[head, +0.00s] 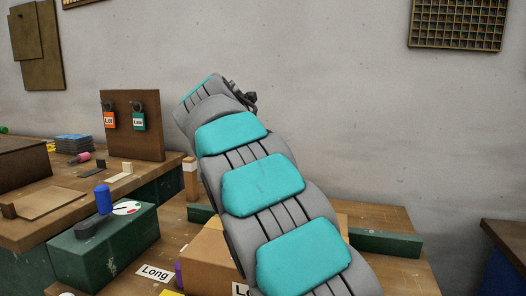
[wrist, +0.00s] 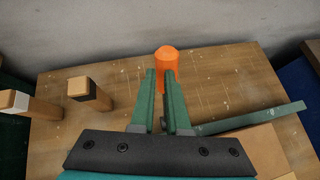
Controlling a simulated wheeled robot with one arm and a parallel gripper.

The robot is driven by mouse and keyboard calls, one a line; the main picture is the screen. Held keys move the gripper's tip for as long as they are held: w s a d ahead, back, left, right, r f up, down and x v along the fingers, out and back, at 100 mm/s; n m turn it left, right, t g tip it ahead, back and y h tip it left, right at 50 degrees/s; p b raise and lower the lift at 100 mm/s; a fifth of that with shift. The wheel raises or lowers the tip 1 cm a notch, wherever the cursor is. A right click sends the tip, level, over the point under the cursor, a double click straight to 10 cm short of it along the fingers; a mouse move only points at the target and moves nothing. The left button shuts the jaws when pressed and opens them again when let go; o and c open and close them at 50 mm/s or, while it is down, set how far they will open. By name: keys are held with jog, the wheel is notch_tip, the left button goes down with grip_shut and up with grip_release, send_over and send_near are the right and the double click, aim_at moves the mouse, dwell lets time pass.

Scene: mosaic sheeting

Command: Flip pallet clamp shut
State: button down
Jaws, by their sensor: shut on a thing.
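In the wrist view my gripper (wrist: 160,73) has its two green fingers close together on an orange round-topped handle (wrist: 167,56). The handle's rounded top shows beyond the fingertips, and a strip of orange shows between them. The handle stands above a brown wooden tabletop (wrist: 215,85). Its lower end is hidden by the fingers, so I cannot tell how it joins a clamp or at what angle the clamp stands. In the head view my arm hides the handle and most of my gripper.
A green bar (wrist: 250,118) lies right of the fingers. In the head view, a green box (head: 105,245) with a blue knob (head: 103,199) stands at left. A brown box (head: 208,250) sits beside my arm.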

jog(key=shift+w+d+r, duration=0.15)
jog(key=shift+w+d, duration=0.05)
jog(key=shift+d, duration=0.25)
jog(key=shift+r, duration=0.1)
jog(key=v, duration=0.8)
jog(key=shift+a+f, duration=0.35)
jog(key=shift+s, duration=0.15)
